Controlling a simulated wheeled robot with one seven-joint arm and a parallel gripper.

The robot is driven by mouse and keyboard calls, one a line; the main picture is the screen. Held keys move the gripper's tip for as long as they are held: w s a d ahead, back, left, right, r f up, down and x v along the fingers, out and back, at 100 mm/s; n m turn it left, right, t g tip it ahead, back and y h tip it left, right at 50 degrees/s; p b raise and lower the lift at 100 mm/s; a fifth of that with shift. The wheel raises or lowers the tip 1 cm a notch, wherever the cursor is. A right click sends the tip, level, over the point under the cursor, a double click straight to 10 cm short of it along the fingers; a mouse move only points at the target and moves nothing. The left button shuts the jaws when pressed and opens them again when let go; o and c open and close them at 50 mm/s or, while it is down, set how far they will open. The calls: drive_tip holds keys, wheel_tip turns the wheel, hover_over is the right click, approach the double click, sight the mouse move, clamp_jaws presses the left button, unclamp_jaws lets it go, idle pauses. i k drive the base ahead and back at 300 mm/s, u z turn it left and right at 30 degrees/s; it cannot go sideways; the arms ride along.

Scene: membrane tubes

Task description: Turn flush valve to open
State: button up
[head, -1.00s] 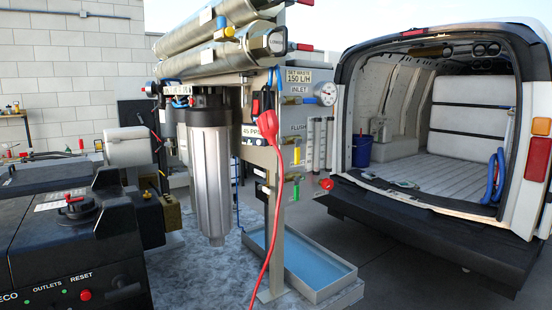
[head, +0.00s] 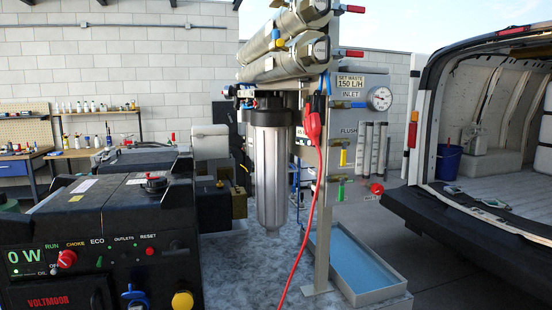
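The membrane rig's grey panel (head: 372,84) stands right of centre in the head view. A FLUSH label (head: 349,129) is on it. Just below and left of the label is a small brass valve with a yellow handle (head: 343,157). The handle points down. Lower is another valve with a green handle (head: 340,190), also pointing down. Which way counts as open is not shown. A red knob (head: 376,188) sits to the right. My gripper is not in view.
A black generator (head: 110,215) fills the left front. A silver filter housing (head: 270,165) and a hanging red cable (head: 312,200) stand left of the valves. A shallow tray (head: 385,296) lies below the panel. The open van (head: 490,205) is at right, with bare floor between.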

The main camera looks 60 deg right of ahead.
sight(344, 144)
drive_tip(key=u, duration=0.15)
drive_tip(key=k, duration=0.95)
drive_tip(key=z, duration=1.25)
